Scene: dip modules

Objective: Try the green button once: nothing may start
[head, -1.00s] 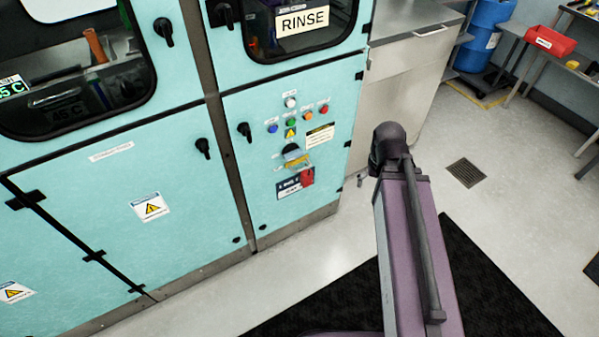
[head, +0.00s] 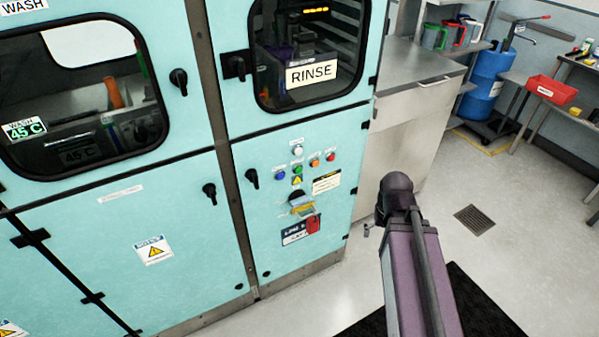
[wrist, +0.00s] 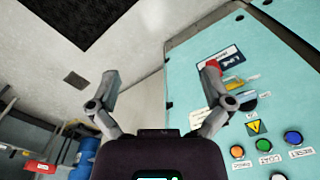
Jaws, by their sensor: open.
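The green button (head: 296,168) is on the teal control panel (head: 265,215) below the RINSE window, between a blue button (head: 279,175) and an orange button (head: 314,162). A yellow warning triangle is just below it. In the wrist view the panel is upside down, and the green button (wrist: 264,145) shows at the lower right. My gripper (wrist: 160,76) is open and empty, its fingers spread wide and apart from the button. In the head view my arm hides most of the gripper, right of the panel.
A red button (head: 331,157) and a white button (head: 298,150) are close by. Below are a dark switch with a yellow piece and a red tag (head: 312,224). A steel counter (head: 410,105) stands to the right.

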